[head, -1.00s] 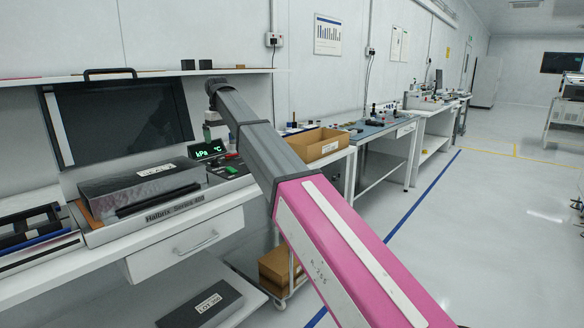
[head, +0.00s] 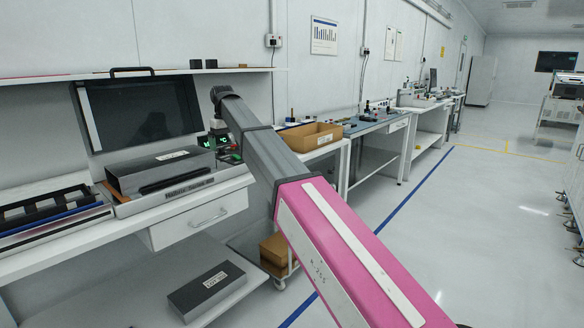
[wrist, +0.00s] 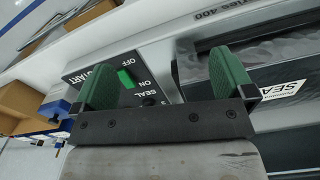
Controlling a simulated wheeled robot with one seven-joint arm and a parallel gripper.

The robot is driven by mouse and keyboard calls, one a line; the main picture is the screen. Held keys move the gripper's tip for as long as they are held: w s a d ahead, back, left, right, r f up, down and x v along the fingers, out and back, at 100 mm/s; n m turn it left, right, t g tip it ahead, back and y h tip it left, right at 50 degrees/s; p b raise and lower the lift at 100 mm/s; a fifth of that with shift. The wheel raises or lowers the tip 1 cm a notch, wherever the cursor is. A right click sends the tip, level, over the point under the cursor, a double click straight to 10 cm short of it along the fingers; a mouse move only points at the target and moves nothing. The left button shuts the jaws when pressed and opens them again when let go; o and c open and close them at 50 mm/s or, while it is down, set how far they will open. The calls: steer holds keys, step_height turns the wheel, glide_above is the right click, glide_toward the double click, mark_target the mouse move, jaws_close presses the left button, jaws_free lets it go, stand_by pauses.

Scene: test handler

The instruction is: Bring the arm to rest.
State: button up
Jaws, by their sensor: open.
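My arm (head: 345,250), pink and grey, reaches up and to the left across the head view, in front of the bench. Its far end is by the display, and the gripper's fingers are hidden there. In the wrist view my gripper (wrist: 165,80) has two green fingers spread wide apart, with nothing between them. Beyond the fingers are the control panel (wrist: 107,68) with a green switch, and the dark handler lid with a white label (wrist: 285,88). The fingers appear apart from both, though the exact gap cannot be told.
The floor (head: 470,215) at right is open.

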steer(key=s+d+f+m, duration=0.2)
steer(key=s+d+f, duration=0.1)
steer(key=d+f, duration=1)
steer(key=s+d+f+m, duration=0.2)
steer(key=s+d+f, duration=0.1)
steer(key=d+f, duration=0.95)
steer(key=s+d+f+m, duration=0.3)
steer(key=s+d+f, duration=1.5)
steer(key=f, duration=0.2)
steer(key=shift+s+m, duration=0.4)
